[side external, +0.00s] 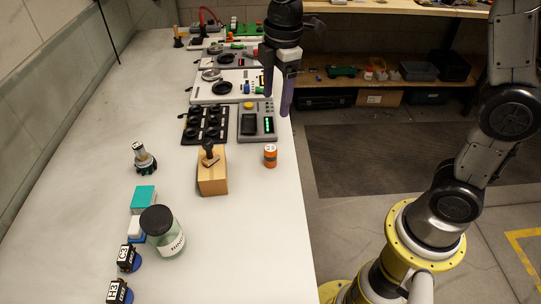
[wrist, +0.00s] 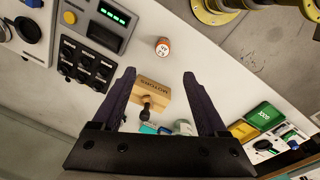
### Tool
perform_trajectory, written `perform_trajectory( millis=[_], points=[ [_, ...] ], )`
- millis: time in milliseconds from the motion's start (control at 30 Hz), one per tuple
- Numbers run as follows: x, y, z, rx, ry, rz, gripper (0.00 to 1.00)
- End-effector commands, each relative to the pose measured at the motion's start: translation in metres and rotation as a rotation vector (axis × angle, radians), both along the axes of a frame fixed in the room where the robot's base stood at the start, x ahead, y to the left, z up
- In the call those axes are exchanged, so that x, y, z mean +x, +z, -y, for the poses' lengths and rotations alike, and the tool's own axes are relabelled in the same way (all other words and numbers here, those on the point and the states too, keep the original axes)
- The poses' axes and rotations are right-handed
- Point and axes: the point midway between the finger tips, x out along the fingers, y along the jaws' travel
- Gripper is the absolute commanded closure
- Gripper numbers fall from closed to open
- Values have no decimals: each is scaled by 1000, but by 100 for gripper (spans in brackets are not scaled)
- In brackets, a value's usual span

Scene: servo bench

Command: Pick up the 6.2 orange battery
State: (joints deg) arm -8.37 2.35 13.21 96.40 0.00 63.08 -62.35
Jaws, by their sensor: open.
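The orange battery (side external: 270,155) stands upright on the white bench near its right edge, beside the wooden block. In the wrist view the battery (wrist: 162,50) shows its pale top with small dark writing too small to read surely. It lies beyond the fingertips, a little above the middle of the gap. My gripper (side external: 277,101) is open and empty, raised farther along the bench near the grey device. In the wrist view my gripper (wrist: 159,75) shows two dark fingers spread wide, with nothing between the tips.
A wooden block (side external: 213,184) with a black knob stands close left of the battery. Behind are a grey device (side external: 258,133) with a green display and a black knob panel (side external: 204,137). A lidded jar (side external: 166,244) stands nearer. The bench's near right part is clear.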

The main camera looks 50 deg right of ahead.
Motion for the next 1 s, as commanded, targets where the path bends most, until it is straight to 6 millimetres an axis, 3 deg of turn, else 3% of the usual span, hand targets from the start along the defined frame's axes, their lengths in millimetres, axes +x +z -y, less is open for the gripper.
perform_trajectory(
  millis=[100, 333, 600, 1000],
  points=[
    [8, -25, -8, -9, 16, -57, 24],
    [7, -51, -13, -14, 26, -90, 24],
    [6, -101, -12, -15, 24, -91, 24],
    [7, -138, -10, -14, 23, -90, 24]
  ],
)
